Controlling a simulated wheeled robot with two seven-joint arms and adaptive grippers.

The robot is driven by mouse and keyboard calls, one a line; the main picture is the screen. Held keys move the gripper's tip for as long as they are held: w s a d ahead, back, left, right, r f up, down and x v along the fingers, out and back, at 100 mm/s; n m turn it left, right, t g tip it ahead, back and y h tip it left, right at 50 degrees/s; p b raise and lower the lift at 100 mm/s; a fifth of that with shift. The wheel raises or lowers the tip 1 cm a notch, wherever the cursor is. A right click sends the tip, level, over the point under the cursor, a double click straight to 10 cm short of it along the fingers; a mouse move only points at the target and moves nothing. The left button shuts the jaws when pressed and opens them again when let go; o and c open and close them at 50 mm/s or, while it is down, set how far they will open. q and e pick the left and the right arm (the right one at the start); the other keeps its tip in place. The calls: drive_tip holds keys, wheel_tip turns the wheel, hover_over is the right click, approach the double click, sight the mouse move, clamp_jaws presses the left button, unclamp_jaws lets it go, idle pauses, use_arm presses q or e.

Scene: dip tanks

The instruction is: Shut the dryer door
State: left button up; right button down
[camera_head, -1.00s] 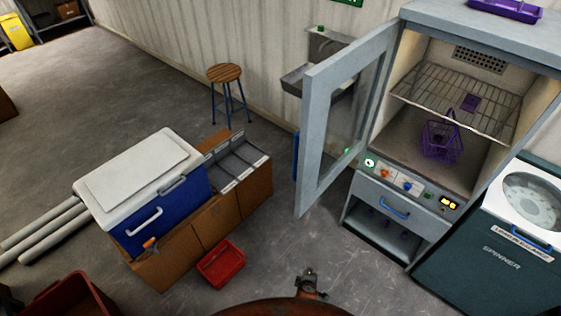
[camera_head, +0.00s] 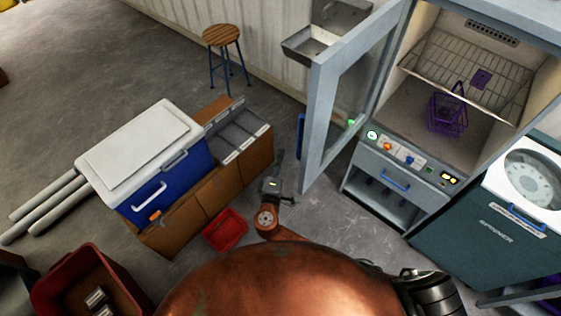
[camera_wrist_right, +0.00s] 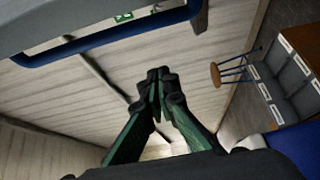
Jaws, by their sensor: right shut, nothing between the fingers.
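The dryer (camera_head: 405,163) is a grey cabinet on the right of the head view. Its door (camera_head: 317,120), a grey frame with a glass pane, stands wide open to the left. A blue handle (camera_head: 301,135) is on the door's outer side, and a blue handle bar (camera_wrist_right: 110,40) crosses the top of the right wrist view. My right gripper (camera_head: 279,163) is shut and empty, just left of the door's lower part. In the wrist view its fingertips (camera_wrist_right: 159,82) meet below the handle bar, apart from it in the picture. My left gripper is not in view.
A purple basket (camera_head: 446,116) sits inside the dryer below a wire rack (camera_head: 500,82). The spinner (camera_head: 475,230) stands to the right. A sink (camera_head: 310,43) is behind the door.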

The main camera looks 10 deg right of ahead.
use_arm(q)
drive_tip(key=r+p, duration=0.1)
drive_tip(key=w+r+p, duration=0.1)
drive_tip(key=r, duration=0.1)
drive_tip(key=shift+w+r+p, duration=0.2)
drive_tip(key=shift+p, duration=0.2)
use_arm(e)
drive_tip(key=d, duration=0.2)
drive_tip(key=w+d, duration=0.1)
drive_tip(key=d, duration=0.1)
drive_tip(key=shift+w+d, duration=0.1)
drive_tip(key=shift+d, duration=0.2)
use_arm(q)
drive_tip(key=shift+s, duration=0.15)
